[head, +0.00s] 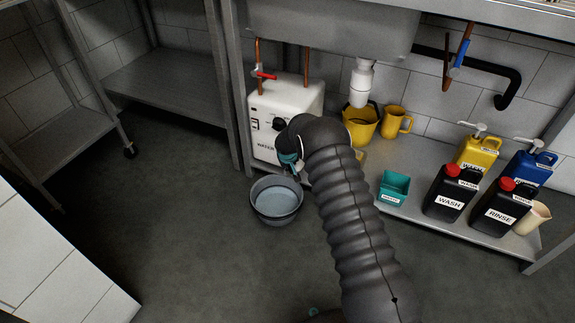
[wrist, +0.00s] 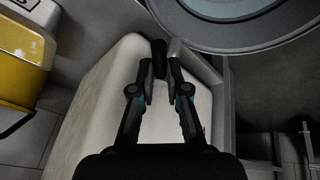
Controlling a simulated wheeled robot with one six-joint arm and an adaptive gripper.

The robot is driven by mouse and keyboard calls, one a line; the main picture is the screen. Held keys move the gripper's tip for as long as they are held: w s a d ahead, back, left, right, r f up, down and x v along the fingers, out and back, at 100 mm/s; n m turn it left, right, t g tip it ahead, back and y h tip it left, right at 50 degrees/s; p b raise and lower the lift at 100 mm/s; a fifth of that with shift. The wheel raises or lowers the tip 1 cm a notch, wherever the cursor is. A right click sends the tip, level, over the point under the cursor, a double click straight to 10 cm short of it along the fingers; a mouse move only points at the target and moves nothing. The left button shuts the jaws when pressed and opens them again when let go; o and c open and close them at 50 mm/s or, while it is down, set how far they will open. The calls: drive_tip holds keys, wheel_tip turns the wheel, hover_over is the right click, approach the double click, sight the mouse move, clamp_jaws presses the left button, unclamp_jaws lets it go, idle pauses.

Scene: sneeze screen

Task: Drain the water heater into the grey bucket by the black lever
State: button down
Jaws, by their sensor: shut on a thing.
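The white water heater (head: 290,98) stands under the sink, with a black dial on its front. Its casing also fills the middle of the wrist view (wrist: 105,95). The grey bucket (head: 276,218) stands on the floor before the heater, with a pale bluish, water-like surface inside. Its rim and inside show at the wrist view's upper right (wrist: 240,35). My gripper (head: 290,165) is low at the heater's front, just above and beside the bucket. In the wrist view my gripper (wrist: 160,75) is shut on the black lever (wrist: 159,48). My arm hides the lever in the head view.
A red-handled valve (head: 264,74) is on the copper pipe above the heater. A yellow bucket (head: 362,128), a yellow jug (head: 394,122), a teal tub (head: 393,187) and several bottles stand on the shelf at right. The floor left of the bucket is clear.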

drive_tip(key=shift+w+d+r+n+y+p, duration=0.15)
drive_tip(key=shift+d+n+y+p, duration=0.2)
drive_tip(key=shift+n, duration=0.45)
drive_tip(key=n+b, duration=0.1)
drive_tip(key=n+y+b, duration=0.1)
drive_tip(key=n+b, duration=0.1)
drive_tip(key=n+y+b, duration=0.1)
drive_tip(key=b, duration=0.1)
drive_tip(key=shift+w+d+f+g, duration=0.4)
drive_tip(key=n+b, duration=0.2)
drive_tip(key=n+y+b, duration=0.1)
drive_tip(key=shift+w+d+r+g, duration=0.25)
drive_tip(key=shift+w+g, duration=0.05)
drive_tip(key=shift+n, duration=0.3)
drive_tip(key=c, duration=1.2)
unclamp_jaws()
drive_tip(key=shift+r, duration=0.1)
